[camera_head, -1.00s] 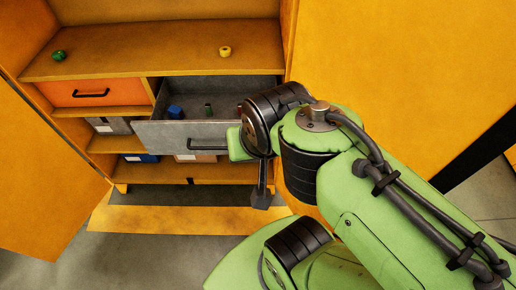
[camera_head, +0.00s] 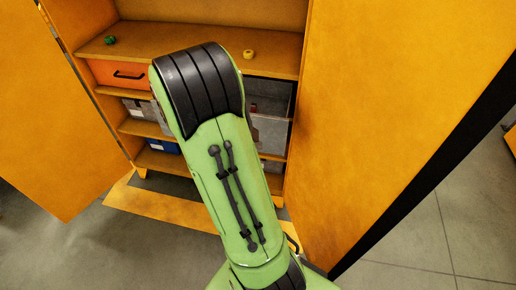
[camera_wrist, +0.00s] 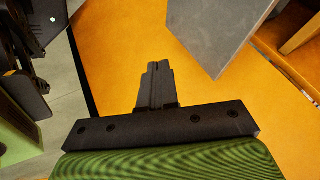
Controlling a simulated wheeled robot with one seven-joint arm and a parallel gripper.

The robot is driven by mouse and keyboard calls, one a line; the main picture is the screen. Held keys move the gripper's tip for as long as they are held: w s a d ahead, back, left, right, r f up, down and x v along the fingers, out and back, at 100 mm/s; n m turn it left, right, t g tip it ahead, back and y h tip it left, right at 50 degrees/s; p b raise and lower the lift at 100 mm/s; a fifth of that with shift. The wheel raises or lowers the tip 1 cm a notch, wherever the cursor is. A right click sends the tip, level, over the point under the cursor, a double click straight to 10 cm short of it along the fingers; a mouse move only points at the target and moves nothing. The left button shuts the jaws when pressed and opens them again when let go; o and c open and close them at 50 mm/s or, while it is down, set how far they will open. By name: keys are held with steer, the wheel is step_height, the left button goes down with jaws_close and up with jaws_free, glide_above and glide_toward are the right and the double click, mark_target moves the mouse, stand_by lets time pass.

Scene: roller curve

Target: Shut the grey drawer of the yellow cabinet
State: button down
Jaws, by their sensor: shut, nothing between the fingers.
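The yellow cabinet (camera_head: 190,32) stands with its doors open. Its grey drawer (camera_head: 272,133) is pulled out, and its inside shows to the right of my arm in the head view. My arm hides the drawer's left part. In the wrist view, a grey panel (camera_wrist: 215,35), which looks like part of the drawer, hangs at the upper right. My gripper (camera_wrist: 158,66) is shut and empty, to the left of that panel with a visible gap in the picture. My gripper is hidden behind my arm in the head view.
An orange drawer (camera_head: 120,73) sits shut at the left. A green item (camera_head: 109,40) and a yellow item (camera_head: 248,54) stand on the shelf above. The right door (camera_head: 390,100) and left door (camera_head: 50,120) flank the opening. A small red item (camera_head: 253,107) shows inside the grey drawer.

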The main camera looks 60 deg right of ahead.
steer(key=f, duration=0.1)
steer(key=b, duration=0.2)
glide_toward(279, 146)
step_height(279, 146, down, 4)
steer(key=s+a, duration=0.1)
steer(key=s, duration=0.1)
steer(key=d, duration=0.1)
steer(key=w+d, duration=0.1)
steer(key=d, duration=0.1)
steer(key=shift+f+p, duration=0.15)
steer(key=shift+p, duration=0.15)
steer(key=shift+w+d, duration=0.1)
steer(key=shift+d, duration=0.2)
steer(key=shift+d, duration=0.1)
